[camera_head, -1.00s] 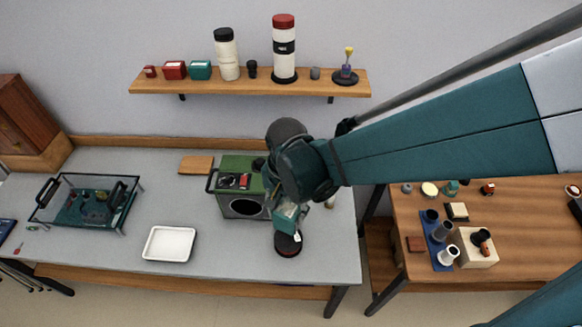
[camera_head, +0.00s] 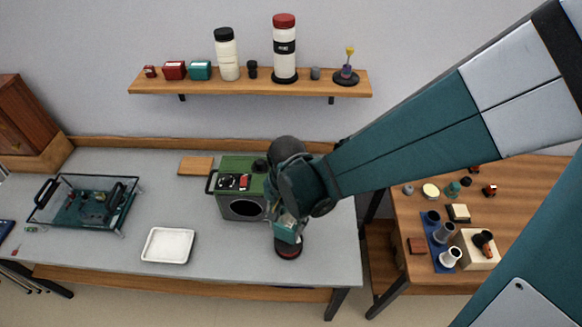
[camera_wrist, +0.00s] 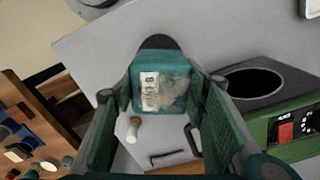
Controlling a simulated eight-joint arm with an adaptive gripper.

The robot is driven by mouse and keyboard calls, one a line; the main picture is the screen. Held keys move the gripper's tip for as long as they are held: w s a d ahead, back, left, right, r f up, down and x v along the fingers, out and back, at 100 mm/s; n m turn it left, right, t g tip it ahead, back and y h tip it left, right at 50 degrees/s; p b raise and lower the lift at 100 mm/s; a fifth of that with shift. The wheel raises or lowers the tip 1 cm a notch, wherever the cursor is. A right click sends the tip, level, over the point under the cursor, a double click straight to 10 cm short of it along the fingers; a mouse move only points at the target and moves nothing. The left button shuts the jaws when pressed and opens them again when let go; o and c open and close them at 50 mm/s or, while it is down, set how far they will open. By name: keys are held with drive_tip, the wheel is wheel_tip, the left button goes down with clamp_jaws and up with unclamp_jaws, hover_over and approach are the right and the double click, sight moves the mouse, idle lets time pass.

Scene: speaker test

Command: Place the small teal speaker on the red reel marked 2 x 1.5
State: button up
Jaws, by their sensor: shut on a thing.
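The small teal speaker (camera_head: 285,233) is held between the fingers of my gripper (camera_head: 288,224), which is shut on it. In the wrist view the speaker (camera_wrist: 165,88) shows a teal face with a white printed label, with one finger on each side. A dark reel with a red edge (camera_head: 289,252) lies flat near the front right of the grey bench, just under the speaker. Its dark rim (camera_wrist: 160,42) shows behind the speaker in the wrist view. I cannot tell whether speaker and reel touch. The reel's marking is not readable.
A green box with a round black opening (camera_head: 243,195) stands close left of my gripper. A white tray (camera_head: 168,245) and a clear-walled case (camera_head: 90,200) are farther left. A small whitish cylinder (camera_wrist: 133,129) stands nearby. The wooden table (camera_head: 530,215) at right is cluttered.

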drive_tip(key=shift+f, duration=0.25)
drive_tip(key=shift+f+b, duration=0.45)
drive_tip(key=shift+f, duration=1.6)
drive_tip(key=shift+f, duration=0.15)
drive_tip(key=o, duration=1.2)
drive_tip(key=shift+r, duration=0.2)
drive_tip(key=shift+r+p, duration=1.15)
drive_tip(key=shift+r, duration=4.85)
drive_tip(key=shift+d, duration=0.1)
